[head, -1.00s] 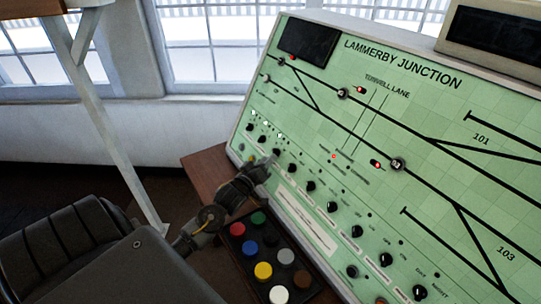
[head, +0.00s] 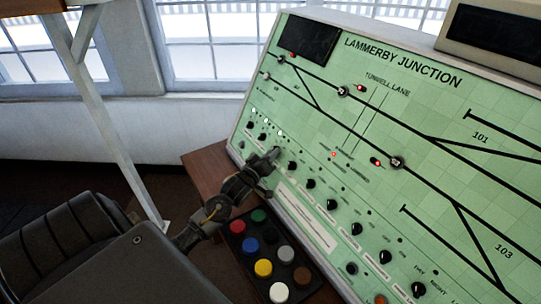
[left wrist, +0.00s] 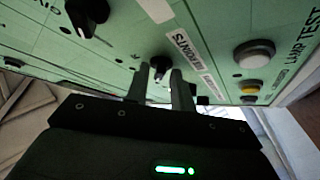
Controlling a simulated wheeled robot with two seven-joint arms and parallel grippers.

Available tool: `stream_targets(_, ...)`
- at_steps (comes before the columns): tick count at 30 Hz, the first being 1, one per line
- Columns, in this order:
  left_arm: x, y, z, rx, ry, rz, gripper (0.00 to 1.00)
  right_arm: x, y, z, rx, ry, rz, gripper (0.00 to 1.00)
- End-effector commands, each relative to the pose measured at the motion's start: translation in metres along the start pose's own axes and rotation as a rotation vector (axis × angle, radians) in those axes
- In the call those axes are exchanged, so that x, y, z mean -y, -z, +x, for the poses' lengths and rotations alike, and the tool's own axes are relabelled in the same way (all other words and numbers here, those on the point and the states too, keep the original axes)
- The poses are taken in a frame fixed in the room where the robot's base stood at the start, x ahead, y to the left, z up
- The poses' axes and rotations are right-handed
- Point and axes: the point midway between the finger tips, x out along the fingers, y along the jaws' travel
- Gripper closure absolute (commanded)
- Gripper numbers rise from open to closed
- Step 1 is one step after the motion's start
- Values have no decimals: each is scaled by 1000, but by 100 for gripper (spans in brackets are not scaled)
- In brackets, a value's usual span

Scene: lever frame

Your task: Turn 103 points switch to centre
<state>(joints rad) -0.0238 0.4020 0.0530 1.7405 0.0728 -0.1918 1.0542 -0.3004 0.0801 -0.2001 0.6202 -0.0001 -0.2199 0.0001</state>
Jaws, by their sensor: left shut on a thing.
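My left gripper (head: 272,154) reaches up to the lower left part of the sloping green panel (head: 410,110), at its row of black switch knobs. In the left wrist view my fingers (left wrist: 160,88) are shut on a small black rotary knob (left wrist: 160,64) with a pale pointer mark. A white label (left wrist: 187,42) beside it seems to read "POINTS"; its number cannot be made out. In the head view the gripper hides this knob. The number 103 (head: 504,251) is printed on the track diagram at the lower right. My right gripper is not in view.
Another black knob (left wrist: 86,14) is at the upper left of the wrist view. A grey push button (left wrist: 254,53) and a yellow one (left wrist: 251,88) sit to the right. A black box of coloured buttons (head: 266,250) lies below my left forearm.

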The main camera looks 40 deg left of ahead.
Motion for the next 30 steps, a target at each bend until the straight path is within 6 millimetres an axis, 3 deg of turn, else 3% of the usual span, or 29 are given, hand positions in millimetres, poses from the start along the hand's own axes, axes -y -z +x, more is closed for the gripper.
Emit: stream_targets(30, 13, 2, 3, -1, -406, 542, 99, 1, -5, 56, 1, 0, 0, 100)
